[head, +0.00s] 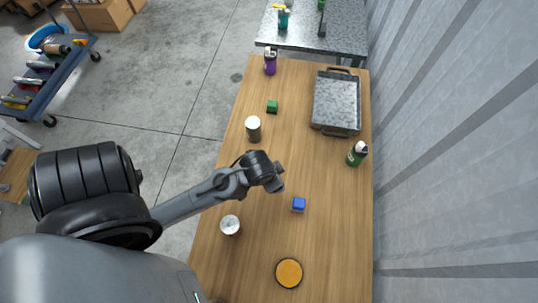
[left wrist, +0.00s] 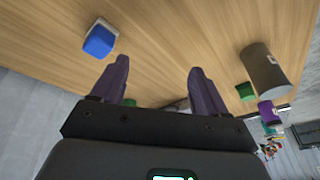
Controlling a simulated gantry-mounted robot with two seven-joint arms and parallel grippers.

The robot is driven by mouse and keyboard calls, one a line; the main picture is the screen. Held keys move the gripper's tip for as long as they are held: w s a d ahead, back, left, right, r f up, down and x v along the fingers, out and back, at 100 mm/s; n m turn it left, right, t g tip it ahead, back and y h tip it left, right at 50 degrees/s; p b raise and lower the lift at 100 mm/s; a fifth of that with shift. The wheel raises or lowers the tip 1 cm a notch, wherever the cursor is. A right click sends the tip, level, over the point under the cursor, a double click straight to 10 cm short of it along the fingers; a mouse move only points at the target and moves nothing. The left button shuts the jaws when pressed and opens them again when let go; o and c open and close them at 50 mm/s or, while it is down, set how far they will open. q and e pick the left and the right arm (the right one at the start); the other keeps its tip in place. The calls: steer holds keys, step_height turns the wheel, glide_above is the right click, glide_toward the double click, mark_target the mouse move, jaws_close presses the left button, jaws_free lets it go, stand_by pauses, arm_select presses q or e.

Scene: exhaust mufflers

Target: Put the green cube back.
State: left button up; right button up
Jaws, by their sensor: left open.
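The green cube (head: 272,106) sits on the wooden table, beyond a white-topped can, in the head view. In the left wrist view a green block (left wrist: 245,91), which looks like the same cube, shows at the right beside the can. A blue cube (head: 298,204) sits on the table near my left gripper; it also shows in the left wrist view (left wrist: 99,40). My left gripper (left wrist: 158,80) is open and empty above the table, apart from both cubes. In the head view its fingers are hard to make out. My right gripper is not in view.
The can (head: 254,129), a silver cup (head: 230,225), an orange disc (head: 289,273), a green bottle (head: 357,153), a purple bottle (head: 270,62) and a grey metal case (head: 337,102) stand on the table. A corrugated wall (head: 440,160) borders the right. The table's middle is mostly clear.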

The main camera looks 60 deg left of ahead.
arm_select(q)
steer(key=s+d+r+m+h, duration=0.1)
steer(key=s+d+r, duration=0.1)
steer(key=s+d, duration=0.2)
steer(key=shift+s+d+r+m, duration=0.15)
steer(key=shift+s+d+m, duration=0.25)
steer(key=shift+d, duration=0.5)
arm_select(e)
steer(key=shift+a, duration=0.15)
